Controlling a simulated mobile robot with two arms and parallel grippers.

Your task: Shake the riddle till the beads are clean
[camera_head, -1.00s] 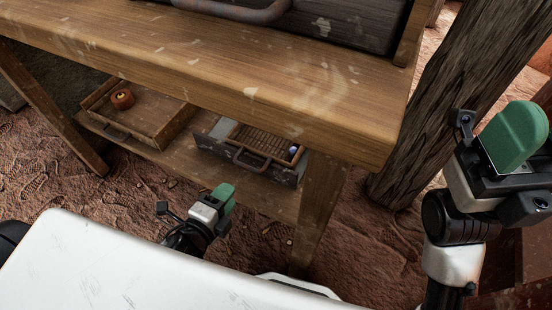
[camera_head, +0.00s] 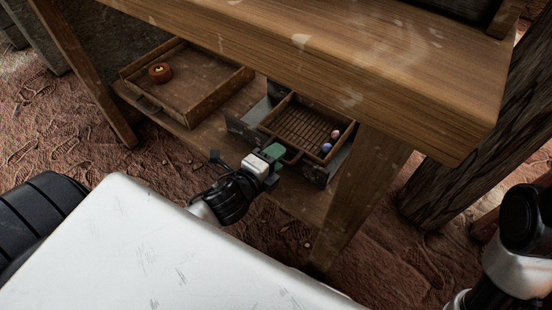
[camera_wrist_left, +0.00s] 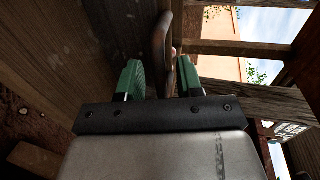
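The riddle (camera_head: 302,124), a wooden frame with a slatted bottom, sits inside a dark metal-sided box (camera_head: 245,132) on the low shelf. A pink bead (camera_head: 335,134) and a bluish bead (camera_head: 326,147) lie in its right end. My left gripper (camera_head: 277,152) is at the box's front side, partly covering it. In the left wrist view my left gripper (camera_wrist_left: 161,78) has its green fingers apart, with a curved brown handle (camera_wrist_left: 163,42) reaching between them. The fingers do not look closed on it. My right gripper is out of view; part of that arm shows at right.
A shallow wooden tray (camera_head: 205,90) holding a small round orange-brown object (camera_head: 160,72) stands left of the box. The thick tabletop (camera_head: 370,75) overhangs the shelf. A table leg (camera_head: 362,200) stands right of the box, and a rough post (camera_head: 465,180) beyond it.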

